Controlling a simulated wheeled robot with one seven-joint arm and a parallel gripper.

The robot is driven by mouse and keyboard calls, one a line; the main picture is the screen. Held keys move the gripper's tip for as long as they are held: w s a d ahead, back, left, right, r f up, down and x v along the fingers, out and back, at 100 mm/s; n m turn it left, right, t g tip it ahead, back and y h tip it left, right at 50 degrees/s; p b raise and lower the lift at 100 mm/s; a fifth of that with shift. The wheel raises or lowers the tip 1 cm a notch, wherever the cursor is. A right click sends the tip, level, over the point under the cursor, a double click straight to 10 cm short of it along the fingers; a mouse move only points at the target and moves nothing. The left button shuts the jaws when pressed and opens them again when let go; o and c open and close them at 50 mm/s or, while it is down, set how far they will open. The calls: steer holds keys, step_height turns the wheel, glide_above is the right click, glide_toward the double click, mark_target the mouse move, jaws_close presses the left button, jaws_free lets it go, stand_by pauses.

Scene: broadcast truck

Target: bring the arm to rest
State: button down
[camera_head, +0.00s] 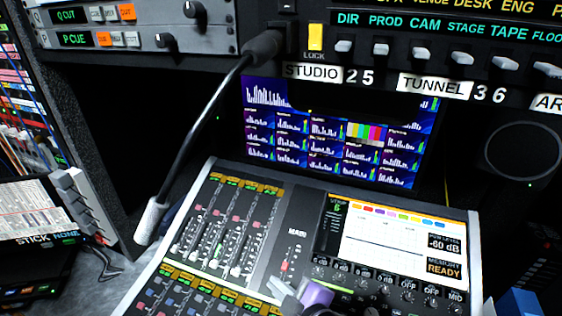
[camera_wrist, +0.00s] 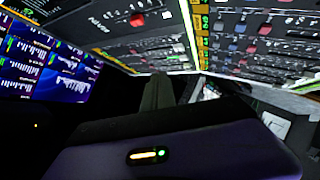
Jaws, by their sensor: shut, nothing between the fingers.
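My gripper (camera_wrist: 158,84) shows in the wrist view as dark fingers closed together, with nothing held between them. Its purple body with a small lit indicator fills the bottom of that view. In the head view, a grey and purple part of my arm shows at the bottom edge, in front of the mixing console (camera_head: 285,215). I cannot tell from this view whether it touches the console. The rest of the arm is out of the picture.
A gooseneck microphone (camera_head: 188,140) hangs left of the console. A switch panel (camera_head: 450,52) is above, and a screen with meters (camera_head: 335,145) stands behind. A grey block of keys (camera_head: 82,205) and a small display (camera_head: 35,215) are at left.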

steer(key=s+d+r+m+t+h+b, duration=0.1)
steer(key=s+d+r+m+t+h, duration=0.15)
steer(key=s+d+m+t, duration=0.65)
steer(key=s+d+m+g+h, duration=0.1)
steer(key=s+d, duration=0.3)
steer(key=s, duration=0.4)
steer(key=s+d+f+m+g+h+b, duration=0.1)
steer(key=s+d+m+g+h, duration=0.1)
steer(key=s, duration=0.7)
steer(key=s+d+f+m+g+h+b, duration=0.1)
steer(key=s+d+m+g, duration=0.1)
steer(key=s+d, duration=0.3)
steer(key=s, duration=0.3)
steer(key=shift+s+d+m, duration=0.3)
steer(key=shift+d+m, duration=0.05)
steer(key=shift+m, duration=0.05)
